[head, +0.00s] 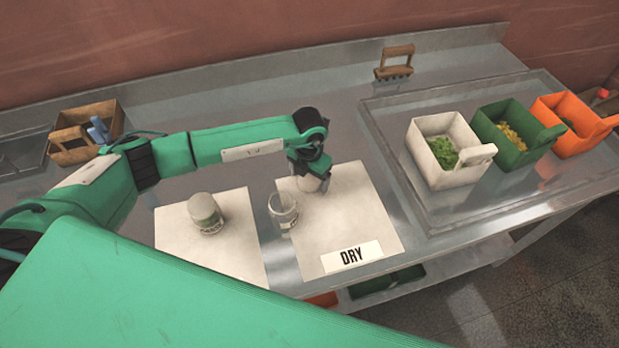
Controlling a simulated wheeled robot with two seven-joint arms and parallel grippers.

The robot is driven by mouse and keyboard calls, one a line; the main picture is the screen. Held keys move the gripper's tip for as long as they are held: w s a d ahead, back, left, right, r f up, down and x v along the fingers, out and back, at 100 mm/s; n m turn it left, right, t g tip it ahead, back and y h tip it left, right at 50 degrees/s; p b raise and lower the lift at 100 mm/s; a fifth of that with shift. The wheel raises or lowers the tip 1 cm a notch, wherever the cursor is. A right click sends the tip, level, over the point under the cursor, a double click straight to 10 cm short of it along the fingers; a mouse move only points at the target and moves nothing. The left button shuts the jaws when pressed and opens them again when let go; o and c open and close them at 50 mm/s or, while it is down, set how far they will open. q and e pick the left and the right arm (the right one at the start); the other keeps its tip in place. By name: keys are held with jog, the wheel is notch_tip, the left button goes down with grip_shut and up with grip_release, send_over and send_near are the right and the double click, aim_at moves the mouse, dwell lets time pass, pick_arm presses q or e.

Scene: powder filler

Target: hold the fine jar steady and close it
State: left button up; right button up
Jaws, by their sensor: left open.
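A glass jar (284,210) with a pale label stands upright at the left edge of the mat marked DRY. Its top looks open and its label is too small to read. A second jar (205,214) with a pale top and a dark-lettered label stands on the left mat. I cannot read for sure which jar is the fine one. My left gripper (312,178) points down over the DRY mat, just behind and right of the glass jar, and is open. A pale rounded shape shows under it, partly hidden; I cannot tell whether it is a lid. My right gripper is not in view.
The DRY mat (365,215) and the left mat (235,255) lie on the steel bench. White (426,165), green (513,155) and orange (578,140) bins stand on a tray at right. A wooden-handled tool (395,62) is at the back, a wooden caddy (75,150) at left.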

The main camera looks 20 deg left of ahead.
aim_at(309, 180)
pick_arm(q)
jog(key=c, duration=0.9)
jog(key=shift+c, duration=0.6)
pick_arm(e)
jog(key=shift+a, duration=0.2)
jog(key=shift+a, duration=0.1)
pick_arm(q)
jog(key=shift+r, duration=0.1)
jog(key=shift+r, duration=0.5)
notch_tip(309, 180, up, 19)
jog(key=b, duration=0.6)
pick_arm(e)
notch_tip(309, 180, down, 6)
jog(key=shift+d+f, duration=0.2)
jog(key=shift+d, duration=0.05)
